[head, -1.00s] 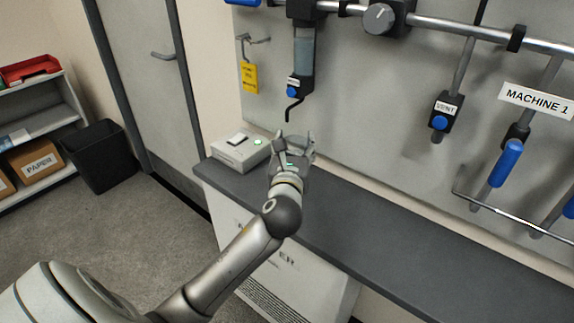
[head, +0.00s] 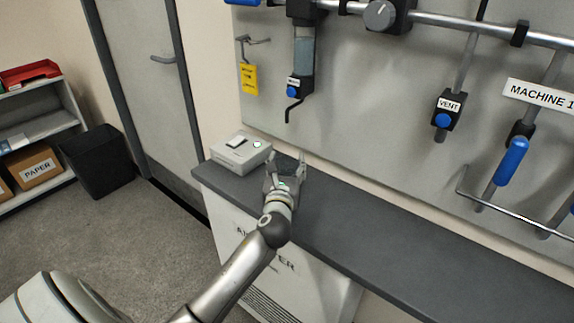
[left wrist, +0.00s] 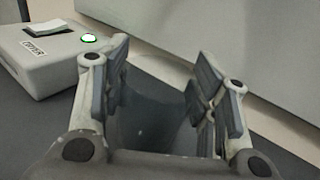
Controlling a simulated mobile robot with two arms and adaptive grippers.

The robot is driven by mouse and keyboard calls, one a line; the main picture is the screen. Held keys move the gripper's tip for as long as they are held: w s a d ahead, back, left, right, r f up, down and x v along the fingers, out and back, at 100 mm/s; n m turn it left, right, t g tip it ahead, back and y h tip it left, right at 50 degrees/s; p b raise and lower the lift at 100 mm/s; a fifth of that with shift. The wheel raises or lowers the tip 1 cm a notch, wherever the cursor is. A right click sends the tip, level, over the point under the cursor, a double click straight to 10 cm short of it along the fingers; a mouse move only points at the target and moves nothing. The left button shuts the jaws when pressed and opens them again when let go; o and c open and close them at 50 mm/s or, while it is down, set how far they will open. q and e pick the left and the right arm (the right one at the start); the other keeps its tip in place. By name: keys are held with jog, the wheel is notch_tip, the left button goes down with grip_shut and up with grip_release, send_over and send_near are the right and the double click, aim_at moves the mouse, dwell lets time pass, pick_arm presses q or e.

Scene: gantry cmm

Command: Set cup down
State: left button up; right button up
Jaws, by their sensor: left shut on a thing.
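My left gripper (head: 286,166) is low over the dark counter (head: 335,205), just right of a small grey box. In the left wrist view its two fingers (left wrist: 155,95) stand on either side of a dark grey cup (left wrist: 150,122). The gripper is shut on the cup, which looks upright. The cup blends with the dark counter, and its lower part is hidden by the gripper. I cannot tell whether its base touches the counter. My right gripper is not in view.
The grey box (head: 240,152) with a green light and a dark-lettered label stands close to the left of the gripper. A panel with pipes, a clear tube (head: 303,55) and blue valve handles (head: 510,160) rises behind. The counter to the right is clear.

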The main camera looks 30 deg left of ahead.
pick_arm(q)
jog(key=shift+f, duration=0.15)
jog(key=o, duration=1)
jog(key=shift+c, duration=0.2)
jog(key=shift+r, duration=0.25)
jog(key=v, duration=1.2)
